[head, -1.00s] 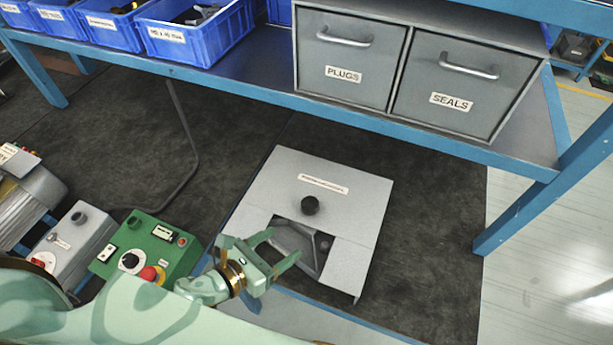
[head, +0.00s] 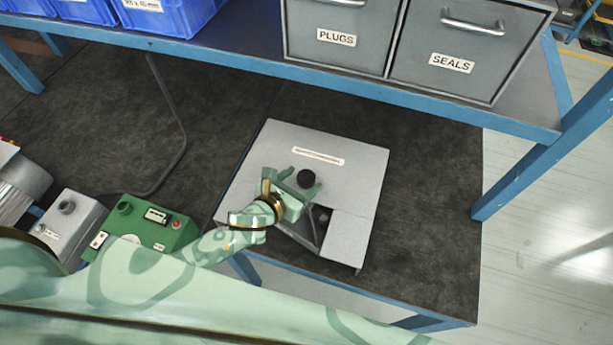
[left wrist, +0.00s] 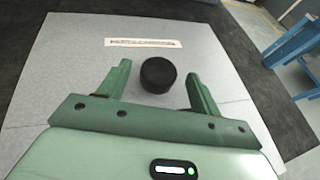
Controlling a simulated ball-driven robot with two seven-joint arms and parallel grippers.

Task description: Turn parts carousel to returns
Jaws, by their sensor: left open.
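The parts carousel (head: 350,190) is a grey box with a flat top on the dark bench mat. A label strip (head: 318,156) and a black round knob (head: 306,179) are on its top, and a cut-out window (head: 322,216) opens near its front. My left gripper (head: 304,184) is open over the top, at the knob. In the left wrist view the knob (left wrist: 158,75) stands between and slightly beyond the two open fingertips (left wrist: 157,72); no contact shows. My right gripper is not in view.
A green control box (head: 150,230) and a grey box (head: 72,225) stand left of the carousel. A blue shelf with grey PLUGS (head: 338,62) and SEALS (head: 452,80) drawers and blue bins (head: 175,15) hangs behind. The mat right of the carousel is clear.

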